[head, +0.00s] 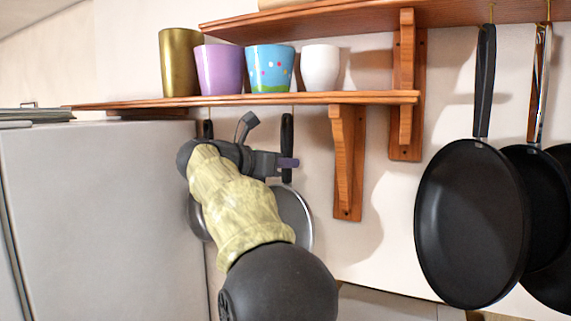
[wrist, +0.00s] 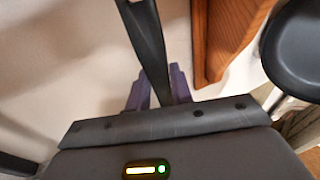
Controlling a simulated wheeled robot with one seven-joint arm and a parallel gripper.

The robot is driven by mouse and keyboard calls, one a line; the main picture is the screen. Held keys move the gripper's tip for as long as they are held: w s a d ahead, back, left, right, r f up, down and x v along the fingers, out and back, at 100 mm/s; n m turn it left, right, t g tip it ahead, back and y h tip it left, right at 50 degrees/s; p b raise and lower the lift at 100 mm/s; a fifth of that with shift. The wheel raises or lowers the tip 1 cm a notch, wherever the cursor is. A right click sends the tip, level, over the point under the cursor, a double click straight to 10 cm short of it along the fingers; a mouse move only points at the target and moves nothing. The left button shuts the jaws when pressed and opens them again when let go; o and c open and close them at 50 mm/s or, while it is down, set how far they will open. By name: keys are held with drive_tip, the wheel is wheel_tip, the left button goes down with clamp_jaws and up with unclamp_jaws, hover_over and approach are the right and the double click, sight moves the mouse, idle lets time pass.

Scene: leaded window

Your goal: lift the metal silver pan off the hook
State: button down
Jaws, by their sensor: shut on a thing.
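The silver pan (head: 297,214) hangs upright against the wall under the lower shelf, partly hidden behind my arm. Its black handle (head: 287,133) points up to just below the shelf. My gripper (head: 287,163) is at the lower part of this handle, shut on it. In the wrist view the dark handle (wrist: 147,45) runs down between the purple fingertips (wrist: 158,90). The handle's top end lies near the shelf's underside; whether it still sits on its hook is too small to tell.
A second pan (head: 195,217) hangs left, mostly hidden by my arm, near the fridge (head: 100,210). A wooden bracket (head: 347,165) stands close right. Several cups, including a blue one (head: 270,68), are on the lower shelf (head: 300,98). Black pans (head: 470,225) hang far right.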

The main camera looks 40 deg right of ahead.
drive_tip(key=shift+a+r, duration=0.1)
drive_tip(key=shift+a, duration=0.75)
